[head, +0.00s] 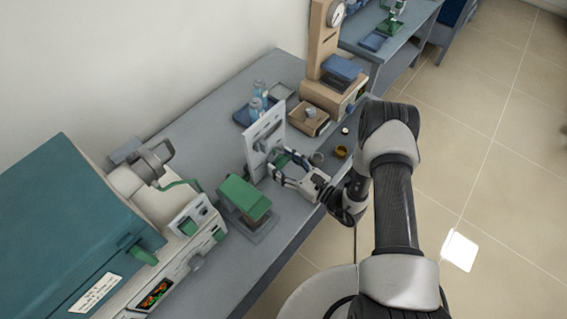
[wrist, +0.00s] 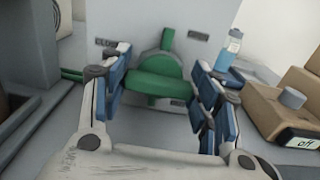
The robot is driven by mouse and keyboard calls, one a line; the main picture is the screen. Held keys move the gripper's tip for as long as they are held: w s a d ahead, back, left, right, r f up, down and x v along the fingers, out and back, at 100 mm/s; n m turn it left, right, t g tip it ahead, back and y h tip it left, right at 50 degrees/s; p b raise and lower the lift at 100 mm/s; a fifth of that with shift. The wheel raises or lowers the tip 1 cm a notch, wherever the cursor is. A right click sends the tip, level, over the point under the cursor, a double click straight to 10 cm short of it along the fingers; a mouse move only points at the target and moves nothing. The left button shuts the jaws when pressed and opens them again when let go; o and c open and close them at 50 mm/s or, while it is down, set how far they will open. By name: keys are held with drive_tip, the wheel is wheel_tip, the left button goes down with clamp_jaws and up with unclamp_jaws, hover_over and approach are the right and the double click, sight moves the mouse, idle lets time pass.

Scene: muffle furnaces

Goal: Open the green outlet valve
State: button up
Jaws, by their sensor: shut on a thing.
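The green outlet valve handle (wrist: 158,86) is on an upright pale panel (wrist: 215,18) in the wrist view. It has a wide crossbar and a narrow pointer that points up, between a label at left that seems to read "CLOSE" and an unreadable one at right. My gripper (wrist: 162,92) has its blue-padded fingers on both sides of the crossbar and is shut on it. In the head view my gripper (head: 284,172) is at the front of the white panel (head: 263,134). There the fingers partly hide the green handle (head: 281,159).
A green-topped device (head: 244,197) stands left of the panel, close to my gripper. A beige instrument (head: 325,95) and blue-capped bottles (head: 258,97) stand behind. A teal furnace (head: 70,225) fills the left. Small round pieces (head: 341,152) lie near the bench's right edge.

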drive_tip(key=c, duration=0.4)
drive_tip(key=shift+o, duration=0.2)
drive_tip(key=shift+m, duration=0.3)
drive_tip(key=m, duration=0.3)
drive_tip(key=shift+f+m+b, duration=0.1)
drive_tip(key=shift+m+b, duration=0.3)
drive_tip(key=m, duration=0.4)
drive_tip(key=shift+w+d, duration=0.1)
drive_tip(key=m+b, duration=0.1)
drive_tip(key=m, duration=0.4)
drive_tip(key=shift+f, duration=0.1)
drive_tip(key=shift+f+m, duration=0.1)
drive_tip(key=shift+m, duration=2.2)
drive_tip(key=o, duration=1.1)
